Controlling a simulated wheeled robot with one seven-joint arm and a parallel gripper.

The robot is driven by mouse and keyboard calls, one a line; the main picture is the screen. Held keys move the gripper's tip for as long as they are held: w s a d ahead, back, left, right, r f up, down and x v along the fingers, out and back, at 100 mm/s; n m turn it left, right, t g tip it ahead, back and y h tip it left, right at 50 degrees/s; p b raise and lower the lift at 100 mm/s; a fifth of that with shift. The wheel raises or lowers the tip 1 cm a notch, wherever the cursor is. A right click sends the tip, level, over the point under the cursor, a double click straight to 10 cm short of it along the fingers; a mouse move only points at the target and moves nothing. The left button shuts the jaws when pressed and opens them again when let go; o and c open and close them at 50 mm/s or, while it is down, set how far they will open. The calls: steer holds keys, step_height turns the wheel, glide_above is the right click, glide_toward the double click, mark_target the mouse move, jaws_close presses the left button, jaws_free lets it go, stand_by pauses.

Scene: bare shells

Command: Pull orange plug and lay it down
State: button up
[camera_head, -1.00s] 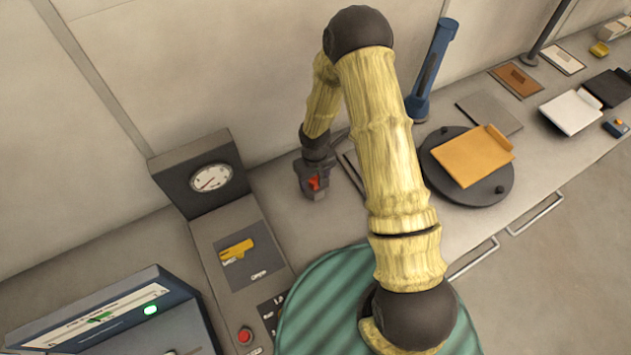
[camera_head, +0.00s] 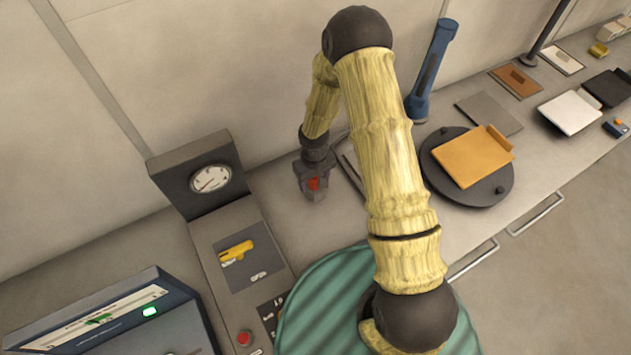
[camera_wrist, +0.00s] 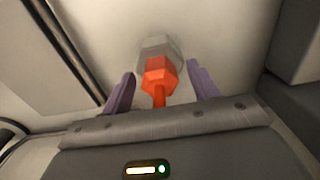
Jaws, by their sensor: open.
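In the wrist view an orange plug (camera_wrist: 158,74) with a faceted head and a thin stem lies between the two purple fingers of my gripper (camera_wrist: 161,69). The fingers are open, with a gap on each side of the plug. A pale grey faceted shape (camera_wrist: 158,44) shows just beyond the plug's head; I cannot tell whether the two touch. In the head view my gripper (camera_head: 315,190) is low over the counter, right of the gauge box, with a red-orange patch at it. The plug's seating is hidden there.
A gauge box (camera_head: 208,182) and a panel with a yellow handle (camera_head: 237,251) stand left of my gripper. A round dark turntable (camera_head: 440,180) bearing an orange tray (camera_head: 470,158) and a blue flashlight-like object (camera_head: 430,75) are to the right. Bare counter lies around my gripper.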

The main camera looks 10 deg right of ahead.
steer(key=shift+d, duration=0.1)
steer(key=c, duration=1.3)
steer(key=shift+r+p, duration=2.05)
steer(key=shift+r, duration=1)
